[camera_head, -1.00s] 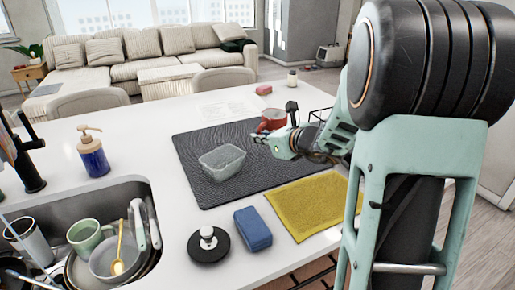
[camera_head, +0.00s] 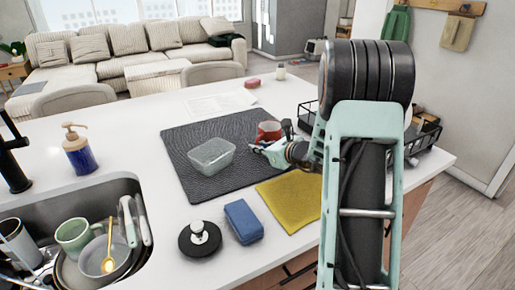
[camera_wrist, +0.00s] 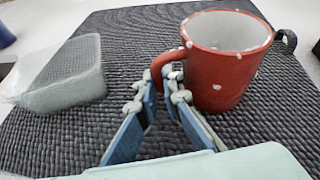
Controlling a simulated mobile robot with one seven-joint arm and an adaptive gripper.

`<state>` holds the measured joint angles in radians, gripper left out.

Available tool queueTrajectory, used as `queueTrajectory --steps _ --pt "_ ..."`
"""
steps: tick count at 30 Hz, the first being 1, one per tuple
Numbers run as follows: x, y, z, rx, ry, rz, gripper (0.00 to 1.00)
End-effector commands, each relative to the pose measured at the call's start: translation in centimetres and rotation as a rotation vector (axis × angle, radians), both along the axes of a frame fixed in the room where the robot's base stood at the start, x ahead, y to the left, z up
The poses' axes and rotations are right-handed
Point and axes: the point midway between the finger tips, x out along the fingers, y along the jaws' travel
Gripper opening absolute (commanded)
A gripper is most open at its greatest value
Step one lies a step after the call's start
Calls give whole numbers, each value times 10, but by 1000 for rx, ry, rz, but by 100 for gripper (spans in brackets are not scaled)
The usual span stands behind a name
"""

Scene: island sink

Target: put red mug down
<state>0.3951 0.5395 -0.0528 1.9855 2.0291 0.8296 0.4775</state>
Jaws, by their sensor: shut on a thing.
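The red mug (camera_head: 268,130) with white specks is upright over the right part of the black ribbed drying mat (camera_head: 202,186). In the wrist view, the mug (camera_wrist: 225,75) has its handle toward me. My gripper (camera_wrist: 160,82) is shut on that handle, one finger on each side. In the head view, my gripper (camera_head: 258,147) is at the mug's near side. The mug's base looks at mat level, but I cannot tell for sure whether it touches. A clear plastic container (camera_head: 211,156) sits on the mat to the left; it also shows in the wrist view (camera_wrist: 65,75).
A yellow cloth (camera_head: 291,203), a blue sponge (camera_head: 243,221) and a black round stopper (camera_head: 200,239) lie in front of the mat. A black wire rack (camera_head: 425,137) stands at right. The sink (camera_head: 120,185) with dishes is at left.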

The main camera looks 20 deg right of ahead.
Motion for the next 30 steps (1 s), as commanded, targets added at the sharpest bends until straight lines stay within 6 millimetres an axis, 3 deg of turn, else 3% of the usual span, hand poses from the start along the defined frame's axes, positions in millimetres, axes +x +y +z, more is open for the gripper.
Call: queueTrajectory --steps 9,10,14,26,30 --pt "1 0 -2 -1 -4 2 0" --pt "0 0 -1 0 -1 1 10" --pt "0 0 -1 -1 0 0 24" --pt "-1 -1 4 -1 -1 -1 24" --pt "-22 -10 12 -2 -2 -4 24"
